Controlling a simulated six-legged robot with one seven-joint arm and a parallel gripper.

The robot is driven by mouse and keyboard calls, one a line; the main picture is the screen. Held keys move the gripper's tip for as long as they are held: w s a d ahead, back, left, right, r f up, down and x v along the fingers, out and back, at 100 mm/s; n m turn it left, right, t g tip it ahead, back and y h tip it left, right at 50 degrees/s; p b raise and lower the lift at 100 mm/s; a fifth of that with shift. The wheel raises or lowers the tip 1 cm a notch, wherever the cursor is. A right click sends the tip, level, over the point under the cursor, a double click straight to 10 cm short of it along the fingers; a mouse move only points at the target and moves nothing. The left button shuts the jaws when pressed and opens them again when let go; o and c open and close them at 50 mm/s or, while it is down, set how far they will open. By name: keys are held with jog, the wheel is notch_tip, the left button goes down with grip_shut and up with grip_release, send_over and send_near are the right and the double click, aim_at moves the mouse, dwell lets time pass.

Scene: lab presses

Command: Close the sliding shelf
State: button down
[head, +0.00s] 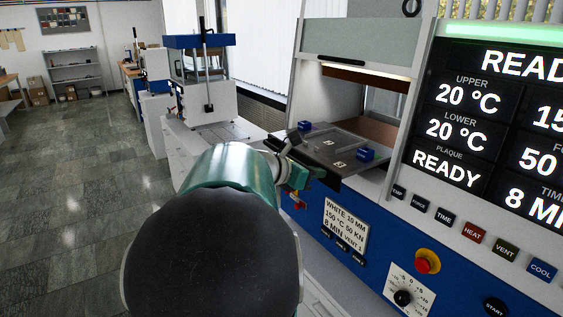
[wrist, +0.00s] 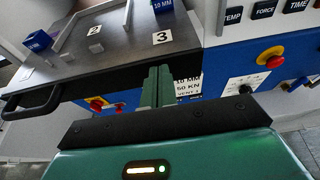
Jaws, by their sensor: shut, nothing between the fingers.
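The sliding shelf (head: 345,140) is a dark grey plate that sticks out of the press opening. It carries two blue blocks and number labels. In the wrist view the shelf (wrist: 120,50) fills the upper left, with a black handle (wrist: 32,108) along its front edge at the left. My gripper (head: 300,176) is at the shelf's near front side in the head view. In the wrist view my gripper's green fingers (wrist: 159,76) are together and empty, overlapping the shelf's front edge to the right of the handle. I cannot tell whether they touch the shelf.
The press's blue front panel (head: 330,225) lies below the shelf, with a red stop button (head: 427,262) and a dial. A display (head: 480,110) stands at the right. Another press (head: 205,95) stands behind on the left. The tiled floor (head: 85,190) at left is clear.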

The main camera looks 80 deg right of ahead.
aim_at(338, 163)
jog(key=shift+s+d, duration=1.55)
jog(key=shift+d, duration=0.2)
jog(key=shift+s+d, duration=1.85)
jog(key=shift+d, duration=0.2)
jog(key=shift+s+d, duration=1.8)
jog(key=shift+d, duration=0.3)
jog(key=shift+s+d, duration=1.85)
jog(key=shift+d, duration=0.2)
jog(key=shift+w+a, duration=2.05)
jog(key=shift+a, duration=0.25)
jog(key=shift+w+a, duration=2)
jog(key=shift+a, duration=0.25)
